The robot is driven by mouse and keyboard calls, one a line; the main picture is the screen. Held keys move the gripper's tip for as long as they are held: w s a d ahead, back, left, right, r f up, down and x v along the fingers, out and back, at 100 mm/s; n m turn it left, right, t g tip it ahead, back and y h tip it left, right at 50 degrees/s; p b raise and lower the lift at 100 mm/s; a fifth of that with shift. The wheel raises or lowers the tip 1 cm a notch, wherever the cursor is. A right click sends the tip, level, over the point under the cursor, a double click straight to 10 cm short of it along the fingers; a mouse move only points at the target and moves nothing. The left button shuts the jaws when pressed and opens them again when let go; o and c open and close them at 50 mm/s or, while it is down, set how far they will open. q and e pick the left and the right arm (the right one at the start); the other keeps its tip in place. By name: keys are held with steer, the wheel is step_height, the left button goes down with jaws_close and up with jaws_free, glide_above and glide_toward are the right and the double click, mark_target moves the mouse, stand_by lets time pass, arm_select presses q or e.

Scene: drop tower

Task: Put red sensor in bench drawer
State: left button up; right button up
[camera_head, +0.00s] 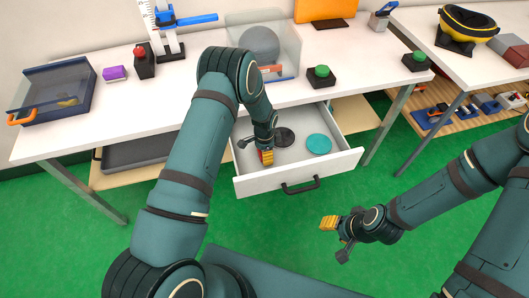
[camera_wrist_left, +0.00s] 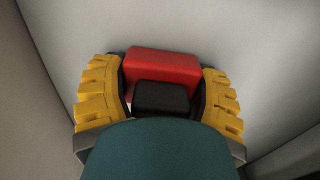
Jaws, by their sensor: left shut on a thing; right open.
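The bench drawer (camera_head: 335,163) is pulled open below the white bench. My left gripper (camera_head: 266,156) reaches down into the drawer's left part. In the left wrist view, the red sensor (camera_wrist_left: 163,64), a red block with a black part (camera_wrist_left: 160,97), sits between the yellow fingers, and the left gripper is shut on it. A pale drawer surface lies behind it; I cannot tell whether the sensor touches it. In the head view, the sensor is hidden by the gripper. My right gripper (camera_head: 329,223) is open and empty, over the green floor in front of the drawer.
In the drawer lie a dark disc (camera_head: 284,137) and a teal disc (camera_head: 318,144), right of my left gripper.

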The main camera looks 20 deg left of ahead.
arm_select(q)
steer(key=o, duration=1.3)
steer(key=shift+r+p, duration=0.35)
steer(key=shift+r, duration=0.1)
step_height(320, 180, up, 11)
steer(key=shift+r+p, duration=0.2)
steer(key=shift+p, duration=0.6)
